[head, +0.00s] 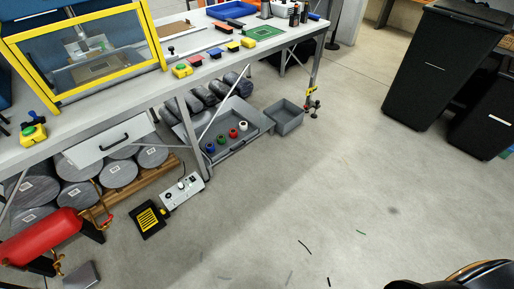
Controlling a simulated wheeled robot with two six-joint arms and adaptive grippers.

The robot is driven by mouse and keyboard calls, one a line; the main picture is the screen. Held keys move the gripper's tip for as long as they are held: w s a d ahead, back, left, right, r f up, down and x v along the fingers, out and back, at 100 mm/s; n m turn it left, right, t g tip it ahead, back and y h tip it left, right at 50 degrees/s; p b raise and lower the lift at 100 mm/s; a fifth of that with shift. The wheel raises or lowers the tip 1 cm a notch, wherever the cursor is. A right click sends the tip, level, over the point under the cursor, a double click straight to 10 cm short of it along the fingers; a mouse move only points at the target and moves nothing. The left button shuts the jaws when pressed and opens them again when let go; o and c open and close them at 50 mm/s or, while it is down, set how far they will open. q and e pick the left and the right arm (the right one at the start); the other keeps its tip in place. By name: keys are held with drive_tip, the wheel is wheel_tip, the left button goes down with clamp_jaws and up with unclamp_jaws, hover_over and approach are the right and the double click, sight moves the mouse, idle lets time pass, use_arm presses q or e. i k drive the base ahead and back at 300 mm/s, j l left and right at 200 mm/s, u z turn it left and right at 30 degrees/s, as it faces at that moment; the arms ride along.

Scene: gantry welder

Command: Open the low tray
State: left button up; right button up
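A low grey tray (252,134) sits near the floor under the workbench, with several small rolls in blue, green, red and white in it. Its top is uncovered; how far it is pulled out I cannot tell. Higher up, a light grey drawer front (88,154) with a black bar handle (114,142) hangs under the bench's left part; I cannot tell whether it is fully shut. Neither of my grippers shows in the head view.
The workbench (200,75) carries a yellow-framed machine and button boxes. An open grey bin (287,118) stands right of the tray. A control box (182,192), black-yellow pedal (149,219) and red tank (42,238) are on the floor side. Open floor (300,200) lies in front.

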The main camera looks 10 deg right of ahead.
sight(222, 124)
drive_tip(key=i+l+u, duration=0.5)
drive_tip(key=i, duration=0.3)
drive_tip(key=i+l+u, duration=0.45)
drive_tip(key=i+l, duration=0.25)
